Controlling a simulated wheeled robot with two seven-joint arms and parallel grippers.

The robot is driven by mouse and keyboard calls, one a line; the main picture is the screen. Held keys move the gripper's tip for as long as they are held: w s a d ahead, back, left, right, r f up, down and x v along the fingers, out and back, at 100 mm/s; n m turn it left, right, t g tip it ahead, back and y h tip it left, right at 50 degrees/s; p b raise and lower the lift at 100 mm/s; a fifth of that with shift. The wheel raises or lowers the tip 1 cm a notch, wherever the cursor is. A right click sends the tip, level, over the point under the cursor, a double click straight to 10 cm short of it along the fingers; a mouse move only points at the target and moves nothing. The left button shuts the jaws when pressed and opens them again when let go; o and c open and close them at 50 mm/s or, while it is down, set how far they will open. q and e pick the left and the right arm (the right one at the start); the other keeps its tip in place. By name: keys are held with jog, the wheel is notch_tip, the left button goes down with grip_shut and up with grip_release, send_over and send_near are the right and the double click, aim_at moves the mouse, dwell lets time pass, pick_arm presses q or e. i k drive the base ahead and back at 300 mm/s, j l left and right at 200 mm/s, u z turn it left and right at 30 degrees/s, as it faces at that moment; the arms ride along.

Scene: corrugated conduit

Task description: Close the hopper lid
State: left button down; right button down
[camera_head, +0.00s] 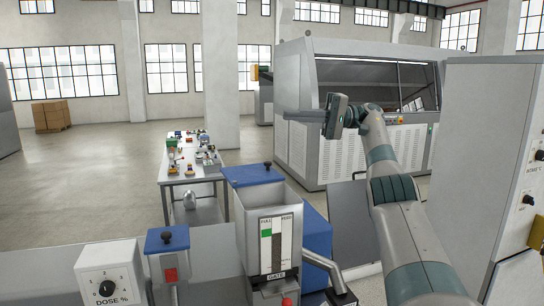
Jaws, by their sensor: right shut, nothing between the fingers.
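The grey hopper (242,222) stands at the bottom middle, with a level gauge and a GATE label on its front. Its blue lid (248,177) shows at the top, with a black knob near its far edge. My left gripper is not in view.
A smaller unit with a blue, knobbed top (166,241) and a DOSE dial box (110,279) stand left of the hopper. A grey-black handle (337,279) sits to its right. A tall grey cabinet (481,150) bounds the right. A table (207,174) with small parts stands behind.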

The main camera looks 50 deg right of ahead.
aim_at(240, 176)
jog(key=i+l, duration=0.25)
jog(key=l, duration=0.15)
jog(key=i+l, duration=0.25)
jog(key=l, duration=0.2)
jog(key=i+l, duration=0.25)
jog(key=l, duration=0.15)
